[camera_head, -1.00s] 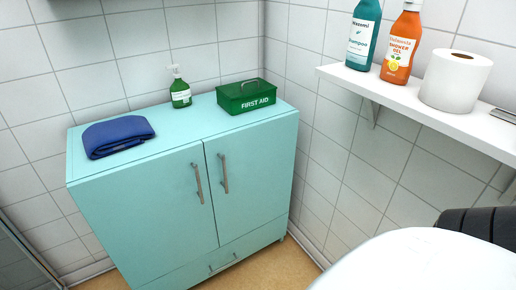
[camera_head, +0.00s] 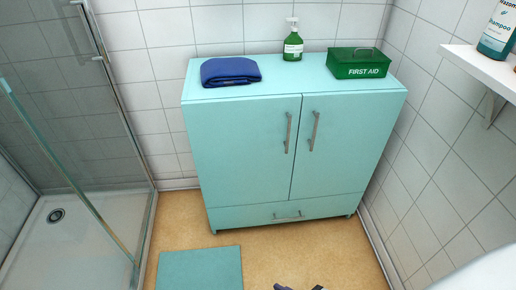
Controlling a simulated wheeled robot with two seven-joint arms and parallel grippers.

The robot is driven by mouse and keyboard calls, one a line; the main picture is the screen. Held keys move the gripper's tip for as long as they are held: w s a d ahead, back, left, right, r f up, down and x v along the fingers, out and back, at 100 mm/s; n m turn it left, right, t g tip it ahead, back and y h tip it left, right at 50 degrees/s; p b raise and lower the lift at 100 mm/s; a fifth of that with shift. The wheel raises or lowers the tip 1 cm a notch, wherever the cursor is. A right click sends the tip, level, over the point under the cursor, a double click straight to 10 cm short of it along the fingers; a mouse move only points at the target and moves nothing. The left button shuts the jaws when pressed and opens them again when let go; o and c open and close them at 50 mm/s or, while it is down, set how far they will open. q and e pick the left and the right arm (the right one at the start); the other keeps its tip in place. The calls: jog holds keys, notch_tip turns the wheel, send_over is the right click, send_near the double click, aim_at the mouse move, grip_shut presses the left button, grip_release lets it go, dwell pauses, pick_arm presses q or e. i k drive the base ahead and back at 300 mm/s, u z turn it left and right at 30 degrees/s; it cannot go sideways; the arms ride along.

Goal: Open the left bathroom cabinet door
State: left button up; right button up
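The turquoise bathroom cabinet (camera_head: 295,97) stands against the tiled back wall. Its left door (camera_head: 242,150) is shut and has a vertical metal bar handle (camera_head: 288,132) near its right edge. The right door (camera_head: 345,150) is also shut, with its own bar handle (camera_head: 314,131) near the middle seam. Small dark tips, seemingly of my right gripper (camera_head: 300,287), show at the bottom edge, well below and in front of the cabinet. They are mostly cut off, so their opening cannot be judged. My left gripper is not in view.
A blue folded towel (camera_head: 230,71), a green soap bottle (camera_head: 293,45) and a first aid box (camera_head: 358,65) stand on the cabinet. A drawer (camera_head: 287,214) lies below the doors. A glass shower (camera_head: 75,150) is at left, a mat (camera_head: 200,270) on the floor, a shelf (camera_head: 485,65) at right.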

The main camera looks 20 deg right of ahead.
aim_at(243, 148)
jog(key=z, duration=1.9)
jog(key=i, duration=0.95)
jog(key=u, duration=1.85)
